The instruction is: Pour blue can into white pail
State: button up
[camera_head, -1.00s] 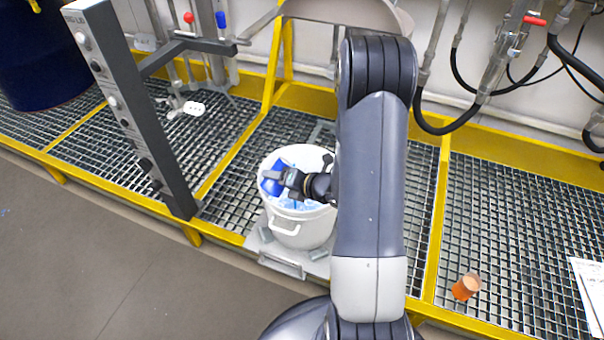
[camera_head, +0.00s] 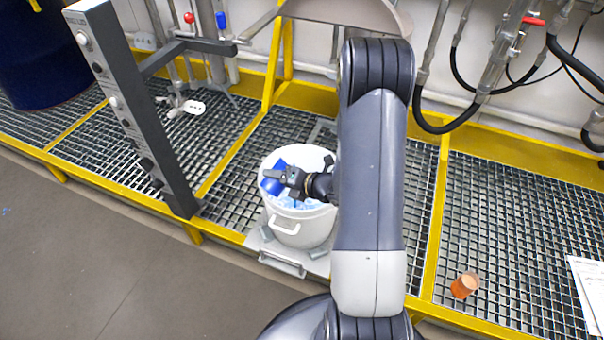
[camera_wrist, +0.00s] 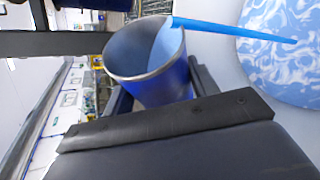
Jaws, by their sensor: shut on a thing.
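The white pail (camera_head: 300,232) stands on a grey scale plate on the grating, left of my arm. My gripper (camera_head: 284,180) is over the pail's mouth and shut on the blue can (camera_head: 271,186). In the wrist view the blue can (camera_wrist: 165,84) is tilted between the jaws, and a thin stream of blue liquid runs over its lip. The stream reaches toward the blue and white swirled liquid (camera_wrist: 285,40) in the pail. Some blue liquid shows inside the can.
A tall grey control post (camera_head: 130,110) stands left of the pail. An orange cup (camera_head: 465,286) sits on the grating at the right, near a white sheet (camera_head: 586,285). A dark blue drum (camera_head: 45,60) is at the far left. Hoses hang at the upper right.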

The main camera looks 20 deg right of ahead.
jog(key=shift+f+m+y+p, duration=0.2)
jog(key=shift+m+y+p, duration=0.1)
jog(key=shift+m, duration=0.1)
dwell(0.7)
jog(key=shift+d+r+m+y+p, duration=0.1)
jog(key=shift+r+m+y+p, duration=0.4)
jog(key=shift+p, duration=0.4)
dwell(0.9)
jog(key=shift+w+d+f+m+y, duration=0.2)
jog(key=shift+d+f+m+y, duration=0.15)
jog(key=shift+f, duration=0.25)
jog(key=shift+w+d+f+m+y, duration=0.15)
jog(key=shift+d+f+m, duration=0.1)
jog(key=shift+d+f, duration=0.25)
dwell(0.6)
jog(key=shift+w+d+r+m+y+p, duration=0.1)
jog(key=shift+d+r+m+y+p, duration=0.15)
jog(key=shift+r+m+y+p, duration=0.45)
dwell(1.2)
